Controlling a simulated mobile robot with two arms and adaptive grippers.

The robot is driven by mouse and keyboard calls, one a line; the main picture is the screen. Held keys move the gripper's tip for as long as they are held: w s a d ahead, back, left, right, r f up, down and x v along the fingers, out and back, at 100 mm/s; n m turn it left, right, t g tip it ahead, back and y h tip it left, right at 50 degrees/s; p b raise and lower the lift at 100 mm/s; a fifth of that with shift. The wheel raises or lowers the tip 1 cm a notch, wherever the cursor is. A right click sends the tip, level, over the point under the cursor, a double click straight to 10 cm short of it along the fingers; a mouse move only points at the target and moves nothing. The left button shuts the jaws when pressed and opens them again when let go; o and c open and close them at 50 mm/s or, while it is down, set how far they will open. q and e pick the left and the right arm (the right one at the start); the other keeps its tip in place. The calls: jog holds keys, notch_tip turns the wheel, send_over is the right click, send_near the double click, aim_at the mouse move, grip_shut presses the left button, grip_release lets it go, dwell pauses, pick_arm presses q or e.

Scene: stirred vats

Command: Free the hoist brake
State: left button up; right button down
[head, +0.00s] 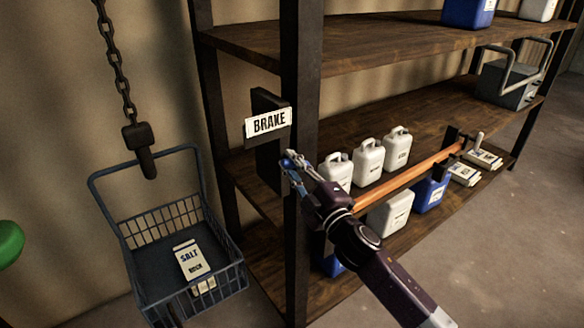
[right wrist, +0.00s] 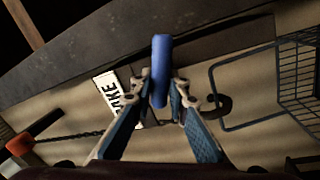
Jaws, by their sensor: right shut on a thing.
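The brake plate (head: 268,122), a white label reading BRAKE on a dark mount, is fixed at the shelf's front upright. My right gripper (head: 291,163) is just below the label, and its fingers hide most of what they hold. In the right wrist view my right gripper (right wrist: 161,95) is shut on a blue handle (right wrist: 161,50), which sticks out beyond the fingertips. The label (right wrist: 117,100) is partly hidden by a finger there. The hoist chain (head: 115,60) ends in a dark hook (head: 147,160) at the basket's handle. My left gripper is not in view.
A wire basket (head: 145,224) holding a salt carton (head: 190,260) is at the left. The shelf (head: 390,110) carries white jugs (head: 369,160), blue containers and a grey box (head: 507,85). An orange bar (head: 400,185) runs along its front. A green round thing (head: 8,242) shows at the left edge.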

jog(key=n, duration=0.2)
jog(key=n+y+b, duration=0.1)
jog(key=n, duration=0.2)
jog(key=shift+f+n+g, duration=0.4)
jog(key=shift+b, duration=0.3)
jog(key=c, duration=1.8)
grip_release()
jog(key=shift+c, duration=0.2)
jog(key=shift+s, duration=0.1)
jog(key=v, duration=1.2)
jog(key=shift+w+d+f, duration=0.1)
jog(key=shift+w, duration=0.1)
